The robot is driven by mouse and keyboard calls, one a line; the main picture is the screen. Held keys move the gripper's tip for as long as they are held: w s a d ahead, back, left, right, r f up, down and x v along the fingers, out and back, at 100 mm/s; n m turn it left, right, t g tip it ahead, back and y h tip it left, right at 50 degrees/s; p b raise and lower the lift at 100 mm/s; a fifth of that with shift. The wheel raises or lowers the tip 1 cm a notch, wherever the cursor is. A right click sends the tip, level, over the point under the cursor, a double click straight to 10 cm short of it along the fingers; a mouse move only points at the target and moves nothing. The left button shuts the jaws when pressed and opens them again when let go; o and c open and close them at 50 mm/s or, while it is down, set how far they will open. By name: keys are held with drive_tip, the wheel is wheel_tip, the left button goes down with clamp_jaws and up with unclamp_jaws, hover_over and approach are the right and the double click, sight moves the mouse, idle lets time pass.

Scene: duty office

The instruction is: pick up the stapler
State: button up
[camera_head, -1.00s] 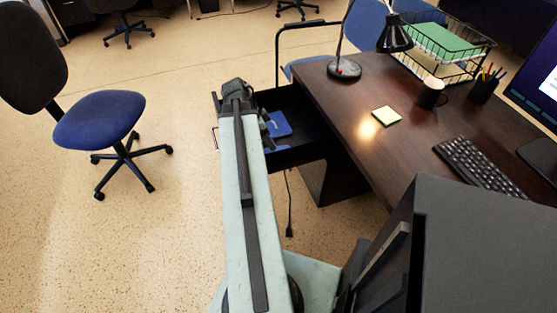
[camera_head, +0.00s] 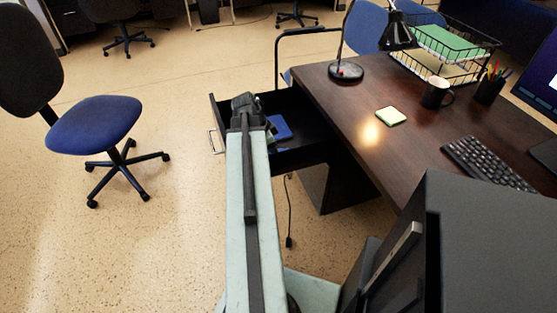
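An open black drawer (camera_head: 308,152) sticks out from the left side of the dark wooden desk (camera_head: 345,110). A flat blue object (camera_head: 282,128) lies inside it, partly hidden by my arm. I cannot tell whether this is the stapler, and no stapler shows clearly elsewhere. My gripper (camera_head: 246,101) is at the far end of my pale green arm, over the drawer in the picture, left of the blue object. The arm's end hides its fingers and part of the drawer, so its opening and its height above the drawer cannot be told.
The desk holds a black lamp (camera_head: 347,71), sticky notes (camera_head: 391,116), a mug (camera_head: 435,95), a pen cup (camera_head: 488,90), wire trays (camera_head: 440,62) and a keyboard (camera_head: 487,164). A blue chair (camera_head: 95,124) stands left, with clear floor between it and the drawer.

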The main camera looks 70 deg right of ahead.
clamp_jaws()
idle(1.2)
